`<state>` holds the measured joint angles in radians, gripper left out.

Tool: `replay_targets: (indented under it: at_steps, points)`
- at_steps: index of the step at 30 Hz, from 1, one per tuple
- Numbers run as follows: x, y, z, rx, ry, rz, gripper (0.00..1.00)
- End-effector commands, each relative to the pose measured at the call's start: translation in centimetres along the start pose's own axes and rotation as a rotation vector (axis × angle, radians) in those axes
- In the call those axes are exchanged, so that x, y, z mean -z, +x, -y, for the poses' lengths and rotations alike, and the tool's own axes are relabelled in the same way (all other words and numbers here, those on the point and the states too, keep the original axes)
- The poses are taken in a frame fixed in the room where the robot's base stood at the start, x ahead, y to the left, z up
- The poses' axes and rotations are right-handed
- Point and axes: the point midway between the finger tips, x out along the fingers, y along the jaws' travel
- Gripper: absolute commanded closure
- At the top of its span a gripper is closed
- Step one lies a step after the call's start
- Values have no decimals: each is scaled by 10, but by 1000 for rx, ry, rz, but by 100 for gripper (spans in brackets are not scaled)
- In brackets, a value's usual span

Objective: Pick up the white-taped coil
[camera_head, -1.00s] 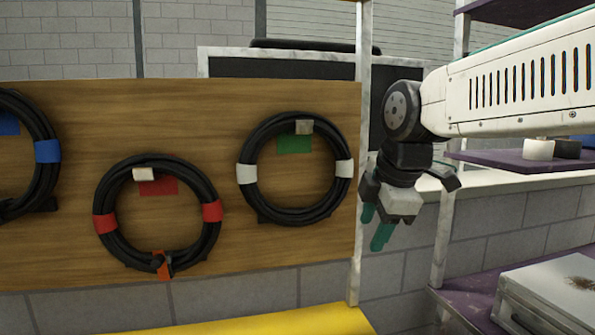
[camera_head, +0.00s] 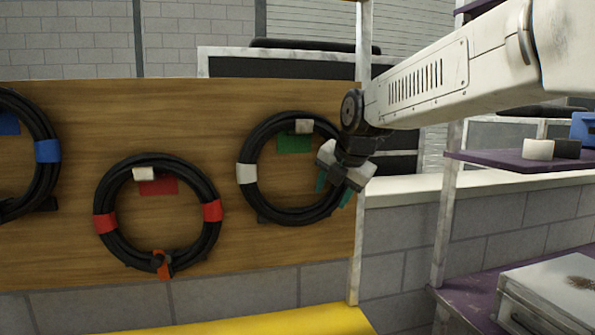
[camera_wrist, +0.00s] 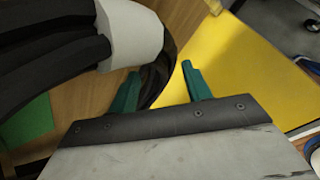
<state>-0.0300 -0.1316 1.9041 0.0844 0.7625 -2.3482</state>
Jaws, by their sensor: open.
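The white-taped coil (camera_head: 262,207) is a black cable ring on the wooden board, hung on a peg with a pale end above a green patch. White tape shows on its left side; my gripper covers the tape on its right side. My gripper (camera_head: 333,190) is open in front of the coil's right edge, with its teal fingers pointing down. In the wrist view, the coil's thick black cable (camera_wrist: 50,45) and white tape (camera_wrist: 130,35) fill the upper left. The open fingers (camera_wrist: 158,88) have part of the cable behind and between them; I cannot tell contact.
A red-taped coil (camera_head: 112,244) hangs left of it, and a blue-taped coil (camera_head: 42,180) is cut off at the far left. A metal post (camera_head: 358,240) edges the board. A yellow surface (camera_head: 260,322) lies below. Purple shelves (camera_head: 490,163) stand at the right.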

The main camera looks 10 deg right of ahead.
Motion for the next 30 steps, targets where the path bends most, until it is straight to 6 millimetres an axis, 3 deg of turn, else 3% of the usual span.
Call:
replay_targets:
  at_steps: [4,11,16,26,30]
  points:
    - [0,20,0,1,0,-1,51]
    - [0,21,0,-1,0,1,51]
    - [0,21,0,0,0,0,99]
    - [-1,18,-2,-4,1,3,100]
    - [-2,8,-4,-6,1,4,100]
